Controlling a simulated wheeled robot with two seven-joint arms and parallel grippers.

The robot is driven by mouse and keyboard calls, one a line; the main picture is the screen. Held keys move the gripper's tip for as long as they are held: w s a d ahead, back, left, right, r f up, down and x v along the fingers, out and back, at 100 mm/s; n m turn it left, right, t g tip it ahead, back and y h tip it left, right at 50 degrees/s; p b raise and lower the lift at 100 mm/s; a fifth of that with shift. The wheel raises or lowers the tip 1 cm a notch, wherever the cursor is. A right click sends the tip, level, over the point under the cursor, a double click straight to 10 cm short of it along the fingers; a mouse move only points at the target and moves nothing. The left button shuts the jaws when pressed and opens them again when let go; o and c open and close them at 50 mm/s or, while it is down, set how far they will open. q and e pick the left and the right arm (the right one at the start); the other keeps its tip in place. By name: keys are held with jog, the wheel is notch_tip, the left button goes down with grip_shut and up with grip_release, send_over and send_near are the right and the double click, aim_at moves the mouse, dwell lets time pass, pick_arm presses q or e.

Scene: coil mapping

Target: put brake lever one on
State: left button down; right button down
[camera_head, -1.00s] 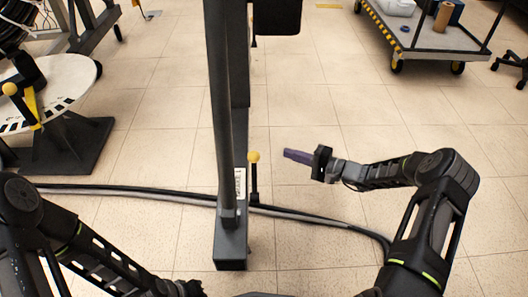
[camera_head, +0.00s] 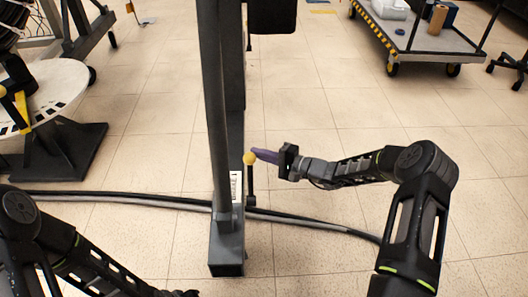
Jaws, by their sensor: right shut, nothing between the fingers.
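A lever with a yellow ball knob (camera_head: 250,159) on a dark upright rod stands at the right side of the grey post (camera_head: 218,130), just above its foot. I take it for the brake lever. My right gripper (camera_head: 264,155), with purple fingers, comes in from the right. Its fingers are shut with nothing between them, and their tips are at or very near the knob. I cannot tell whether they touch. My left arm shows at the lower left, its end (camera_head: 180,293) at the bottom edge; its fingers are not clearly visible.
Another yellow-knobbed lever (camera_head: 3,91) stands at the left by a white disc (camera_head: 50,85) on a dark base. Black and grey cables (camera_head: 120,198) cross the floor behind the post's foot. A cart (camera_head: 415,40) stands at the upper right. The tiled floor between is clear.

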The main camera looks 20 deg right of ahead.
jog(key=shift+s+a, duration=0.15)
jog(key=shift+s, duration=0.1)
jog(key=shift+s+r, duration=0.15)
